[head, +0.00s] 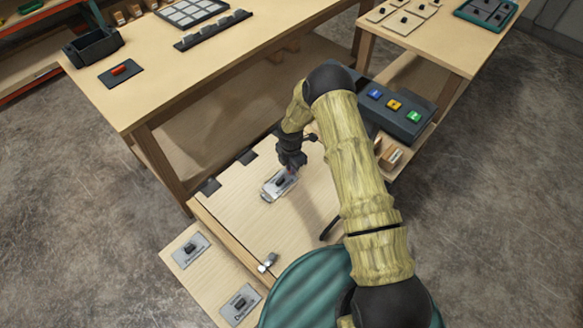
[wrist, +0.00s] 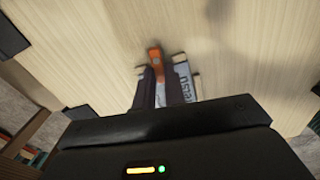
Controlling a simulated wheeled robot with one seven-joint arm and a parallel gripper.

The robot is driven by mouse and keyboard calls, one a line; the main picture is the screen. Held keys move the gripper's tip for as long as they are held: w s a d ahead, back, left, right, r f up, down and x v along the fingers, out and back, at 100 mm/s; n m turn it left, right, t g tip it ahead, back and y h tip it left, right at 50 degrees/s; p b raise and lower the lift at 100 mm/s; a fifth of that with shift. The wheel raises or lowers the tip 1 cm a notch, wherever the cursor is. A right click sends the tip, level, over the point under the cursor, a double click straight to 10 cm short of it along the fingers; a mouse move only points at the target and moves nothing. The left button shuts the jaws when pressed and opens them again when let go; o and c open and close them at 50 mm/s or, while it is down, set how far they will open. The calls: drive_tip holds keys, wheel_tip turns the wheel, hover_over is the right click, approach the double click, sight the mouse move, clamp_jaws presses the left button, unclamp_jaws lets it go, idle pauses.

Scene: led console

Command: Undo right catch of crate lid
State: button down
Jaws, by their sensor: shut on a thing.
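The crate lid (head: 300,215) is a pale wooden panel lying flat and closed in the head view. A small metal catch (head: 268,262) sits at its near edge, left of my arm. No second catch shows at that edge; my arm and a green rounded body cover the part to the right. My gripper (head: 290,165) points down at a pale labelled plate (head: 272,188) on the lid. In the wrist view my gripper (wrist: 167,78) has its dark fingers around an orange piece (wrist: 154,56), beside the plate (wrist: 184,80) with partly hidden lettering.
Two switch plates (head: 190,250) lie on a board at the near left. A console with coloured buttons (head: 395,105) stands right of my arm. A workbench (head: 200,65) is behind.

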drive_tip(key=m+b, duration=0.1)
drive_tip(key=m, duration=0.1)
drive_tip(key=m+b, duration=0.1)
drive_tip(key=shift+w+a+f+m+b, duration=0.15)
drive_tip(key=shift+w+m+b, duration=0.15)
drive_tip(key=shift+m+b, duration=0.1)
drive_tip(key=m+b, duration=0.1)
drive_tip(key=m, duration=0.1)
drive_tip(key=m+b, duration=0.1)
drive_tip(key=m, duration=0.1)
drive_tip(key=shift+w+m, duration=0.3)
drive_tip(key=shift+w, duration=0.1)
drive_tip(key=m+b, duration=0.1)
drive_tip(key=m, duration=0.1)
drive_tip(key=m+b, duration=0.1)
drive_tip(key=m, duration=0.1)
drive_tip(key=shift+w+m, duration=0.3)
drive_tip(key=shift+w, duration=0.05)
drive_tip(key=shift+w+d+r+m+b, duration=0.15)
drive_tip(key=shift+m+b, duration=0.15)
drive_tip(key=shift+m, duration=0.7)
drive_tip(key=shift+w+d+r+m+b, duration=0.15)
drive_tip(key=shift+m+b, duration=0.15)
drive_tip(key=shift+m, duration=0.7)
drive_tip(key=c, duration=1.5)
unclamp_jaws()
drive_tip(key=shift+a+f, duration=0.1)
drive_tip(key=shift+o, duration=0.2)
